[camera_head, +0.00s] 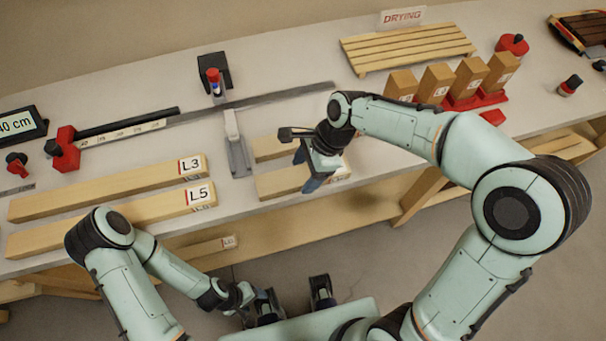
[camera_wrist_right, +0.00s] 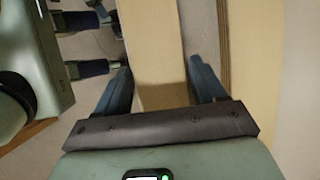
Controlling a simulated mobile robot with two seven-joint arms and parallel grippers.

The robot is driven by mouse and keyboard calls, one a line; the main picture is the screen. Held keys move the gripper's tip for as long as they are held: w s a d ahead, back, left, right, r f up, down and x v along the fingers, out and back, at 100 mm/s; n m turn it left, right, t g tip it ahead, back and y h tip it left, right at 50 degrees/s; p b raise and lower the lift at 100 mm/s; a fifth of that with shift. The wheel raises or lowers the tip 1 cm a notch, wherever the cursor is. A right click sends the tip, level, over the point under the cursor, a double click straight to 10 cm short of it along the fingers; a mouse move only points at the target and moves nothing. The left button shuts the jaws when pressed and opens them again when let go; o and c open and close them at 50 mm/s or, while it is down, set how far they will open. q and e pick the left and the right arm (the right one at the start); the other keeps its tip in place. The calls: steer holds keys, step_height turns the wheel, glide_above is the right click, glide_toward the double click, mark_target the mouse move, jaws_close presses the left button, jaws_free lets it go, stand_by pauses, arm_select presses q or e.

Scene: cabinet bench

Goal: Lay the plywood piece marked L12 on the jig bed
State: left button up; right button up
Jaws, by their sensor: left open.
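Marks L3 and L5 are readable on two long boards (camera_head: 110,190) (camera_head: 110,220) at the left of the bench; L12 is not clearly readable on any piece. A short pale board (camera_head: 283,182) lies at the bench's front edge under my right gripper (camera_head: 308,170); its mark is mostly hidden. In the right wrist view a board (camera_wrist_right: 155,45) lies between the fingers of my right gripper (camera_wrist_right: 160,85); whether they press on it is unclear. My left gripper (camera_head: 293,298) is open and empty in front of the bench. I cannot tell for sure which part is the jig bed.
A slatted drying rack (camera_head: 408,48) is at the back. Several upright blocks (camera_head: 435,83) stand in a red holder. Another labelled board (camera_head: 205,247) lies on the lower shelf.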

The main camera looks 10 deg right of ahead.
mark_target(305, 173)
steer(key=c, duration=0.9)
arm_select(q)
steer(key=r+p, duration=0.1)
steer(key=w+r+p, duration=0.1)
steer(key=r, duration=0.1)
steer(key=w+r+p, duration=0.1)
steer(key=p, duration=0.1)
steer(key=shift+r, duration=0.25)
arm_select(e)
step_height(305, 173, up, 20)
